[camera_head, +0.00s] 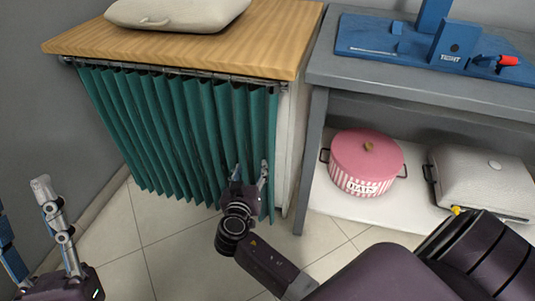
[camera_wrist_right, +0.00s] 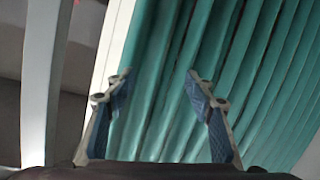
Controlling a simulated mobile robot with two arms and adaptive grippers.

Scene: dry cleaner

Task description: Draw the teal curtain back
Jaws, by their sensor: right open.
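The teal curtain (camera_head: 150,125) hangs in folds from a thin metal rod (camera_head: 180,70) under the wooden counter top, covering the front from left to right. My right gripper (camera_head: 251,168) is at the curtain's right end, low down, with its fingers spread. In the right wrist view, the right gripper (camera_wrist_right: 160,76) has its two fingers apart, with folds of the curtain (camera_wrist_right: 245,65) behind and between them. I cannot tell whether they touch the cloth. My left gripper (camera_head: 22,200) is at the lower left, fingers apart and empty, away from the curtain.
The wooden counter (camera_head: 250,40) carries a pale cushion-like bag (camera_head: 175,12). A white side panel (camera_head: 288,150) stands right of the curtain. Tiled floor (camera_head: 165,245) is open in front.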

